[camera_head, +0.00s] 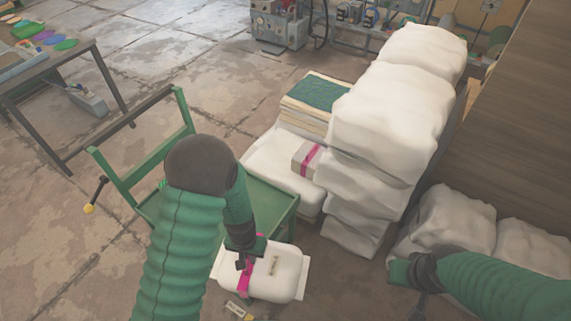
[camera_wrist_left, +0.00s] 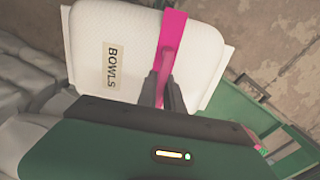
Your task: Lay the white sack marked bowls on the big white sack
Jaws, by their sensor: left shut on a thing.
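The white sack marked bowls (camera_head: 285,283) hangs low in front of me, with a pink strap around it and a tan label. In the left wrist view the label on the sack (camera_wrist_left: 90,75) reads BOWLS. My left gripper (camera_head: 243,264) is shut on its pink strap; the fingers (camera_wrist_left: 158,88) close on the strap in the wrist view. Big white sacks (camera_head: 390,110) stand in a tall stack at right of centre. A lower big white sack (camera_head: 262,165) lies left of that stack. My right gripper (camera_head: 420,300) is at the lower right; its fingers are unclear.
A green metal cart (camera_head: 270,203) stands just beyond the held sack. More white sacks (camera_head: 455,217) lie near my right arm.

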